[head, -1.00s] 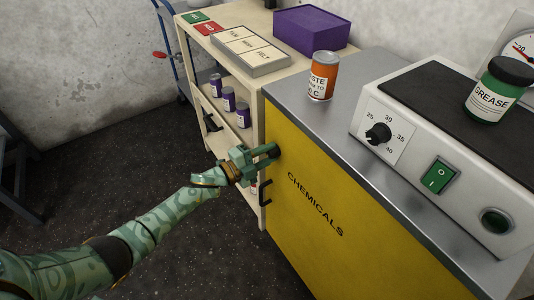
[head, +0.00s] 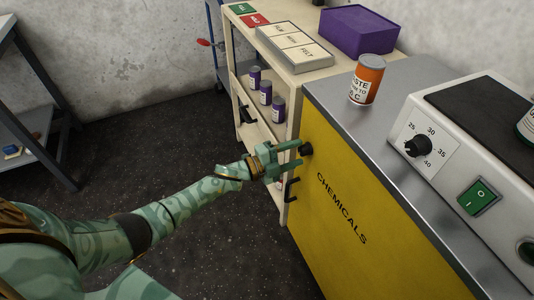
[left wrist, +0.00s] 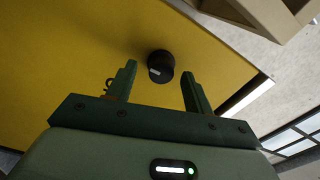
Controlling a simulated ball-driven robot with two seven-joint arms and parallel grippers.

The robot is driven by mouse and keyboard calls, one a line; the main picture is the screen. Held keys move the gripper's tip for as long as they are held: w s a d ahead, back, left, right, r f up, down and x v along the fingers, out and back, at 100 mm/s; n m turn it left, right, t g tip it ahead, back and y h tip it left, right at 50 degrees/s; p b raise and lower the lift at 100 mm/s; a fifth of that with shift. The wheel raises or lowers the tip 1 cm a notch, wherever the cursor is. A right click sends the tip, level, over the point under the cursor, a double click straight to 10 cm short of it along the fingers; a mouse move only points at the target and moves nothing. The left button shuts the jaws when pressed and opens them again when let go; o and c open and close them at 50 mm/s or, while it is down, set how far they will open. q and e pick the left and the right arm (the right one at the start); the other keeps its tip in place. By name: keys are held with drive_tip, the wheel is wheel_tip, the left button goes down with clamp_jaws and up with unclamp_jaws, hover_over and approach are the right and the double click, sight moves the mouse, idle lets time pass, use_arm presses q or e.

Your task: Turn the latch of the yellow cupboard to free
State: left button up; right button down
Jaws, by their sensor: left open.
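The yellow cupboard (head: 345,240) marked CHEMICALS stands at the right in the head view, and its door (left wrist: 75,55) fills much of the left wrist view. Its latch is a round black knob (head: 306,149) near the door's upper left corner. In the left wrist view the knob (left wrist: 160,66) shows a short white mark. My left gripper (head: 299,155) is open and empty in front of the knob. In the left wrist view its fingers (left wrist: 159,72) stand on either side of the knob, apart from it. My right gripper is not in view.
A black handle (head: 291,189) sits on the door below the knob. A cream shelf unit (head: 300,73) with several purple cans stands close on the left. An orange can (head: 367,80) and a heater with a dial (head: 440,150) stand on the cupboard top.

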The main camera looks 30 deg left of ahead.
use_arm(q)
drive_tip(key=p+v, duration=0.2)
drive_tip(key=v, duration=1.2)
drive_tip(key=shift+s+a, duration=0.15)
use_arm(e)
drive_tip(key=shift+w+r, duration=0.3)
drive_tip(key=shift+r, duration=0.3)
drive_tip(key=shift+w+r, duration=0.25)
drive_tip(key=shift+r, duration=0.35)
